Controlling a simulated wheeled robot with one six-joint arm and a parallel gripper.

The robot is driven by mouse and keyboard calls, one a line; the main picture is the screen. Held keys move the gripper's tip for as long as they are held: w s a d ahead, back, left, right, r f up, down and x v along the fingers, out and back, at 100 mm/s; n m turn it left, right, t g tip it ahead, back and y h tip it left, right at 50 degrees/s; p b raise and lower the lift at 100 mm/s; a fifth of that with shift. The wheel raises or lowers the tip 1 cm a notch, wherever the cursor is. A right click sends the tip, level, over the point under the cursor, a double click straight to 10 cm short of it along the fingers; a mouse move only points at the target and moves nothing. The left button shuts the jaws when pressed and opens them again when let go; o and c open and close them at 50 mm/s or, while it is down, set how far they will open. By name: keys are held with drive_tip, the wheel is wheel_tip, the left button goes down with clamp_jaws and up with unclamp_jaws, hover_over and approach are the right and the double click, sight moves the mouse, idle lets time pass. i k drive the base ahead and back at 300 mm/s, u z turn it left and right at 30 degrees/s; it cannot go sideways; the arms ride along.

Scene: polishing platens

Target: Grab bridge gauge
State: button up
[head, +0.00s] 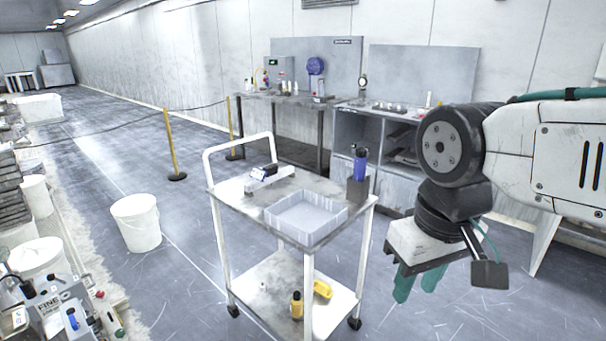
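What looks like the bridge gauge (268,177) lies on the top shelf of a white cart (235,188), toward its back left. It is a light grey bar with a small dark-and-white unit on top. My gripper (418,285) hangs at the right of the view, to the right of the cart and well apart from the gauge. Its two green fingers point down with a gap between them, and nothing shows between them. The gauge's underside is hidden.
The cart also bears a grey tray (306,238) and a dark holder (357,188) with a blue-handled item (360,163). White buckets (137,222) are at left, a workbench (360,110) and yellow rope posts (171,145) behind. Floor is clear at right.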

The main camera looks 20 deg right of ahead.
sight(269, 174)
drive_tip(key=u, duration=0.75)
drive_tip(key=i, duration=1.2)
drive_tip(key=z, duration=1.85)
drive_tip(key=i, duration=0.5)
drive_tip(key=u, duration=0.1)
